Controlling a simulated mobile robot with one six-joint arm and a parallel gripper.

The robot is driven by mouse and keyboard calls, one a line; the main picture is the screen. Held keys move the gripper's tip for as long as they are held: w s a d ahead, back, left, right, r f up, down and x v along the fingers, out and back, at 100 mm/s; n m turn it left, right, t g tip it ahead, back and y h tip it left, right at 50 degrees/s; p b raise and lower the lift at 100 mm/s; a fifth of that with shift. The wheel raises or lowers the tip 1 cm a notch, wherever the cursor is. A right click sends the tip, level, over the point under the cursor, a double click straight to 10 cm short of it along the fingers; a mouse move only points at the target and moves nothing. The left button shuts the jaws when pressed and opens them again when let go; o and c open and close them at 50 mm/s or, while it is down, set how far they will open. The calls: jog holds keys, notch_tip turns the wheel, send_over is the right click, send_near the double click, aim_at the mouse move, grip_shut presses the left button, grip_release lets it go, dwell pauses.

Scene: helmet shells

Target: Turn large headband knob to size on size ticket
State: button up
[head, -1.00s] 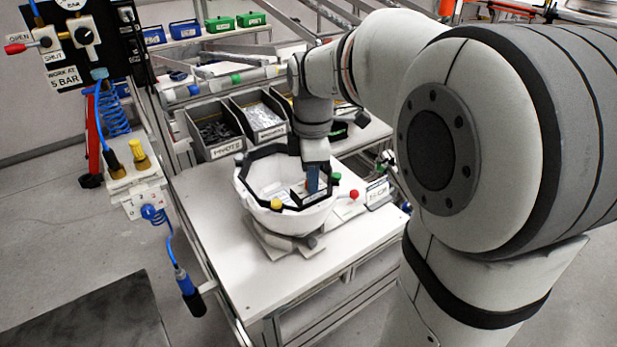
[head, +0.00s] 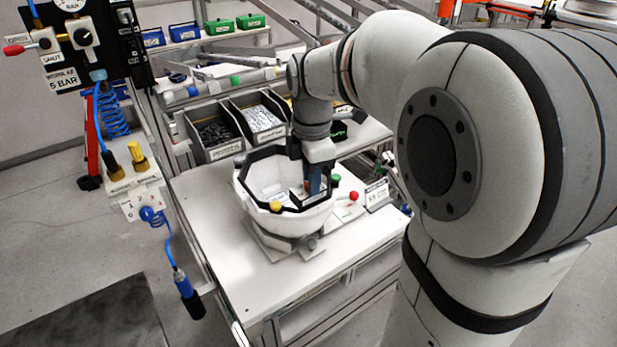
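A white helmet shell (head: 290,222) with a black inner band sits open side up on a fixture on the white table. My gripper (head: 313,188) reaches down into the shell at its right side. A small blue part shows at the gripper's lower end; I cannot tell if it is a finger or something else. The headband knob cannot be made out; the gripper and shell wall hide that area. The size ticket (head: 376,195) stands on the table right of the shell; its print is too small to read surely.
Black parts bins (head: 215,132) stand behind the shell. A red ball knob (head: 354,196) sits between shell and ticket, with yellow (head: 276,207) and green (head: 336,178) knobs at the rim. An air panel with blue hoses (head: 92,50) hangs at left. The table front is clear.

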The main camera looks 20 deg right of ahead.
jog(key=o, duration=0.5)
jog(key=shift+s+a, duration=0.15)
jog(key=shift+c, duration=0.2)
notch_tip(320, 180, up, 8)
jog(key=shift+f+b, duration=0.1)
jog(key=shift+b, duration=0.25)
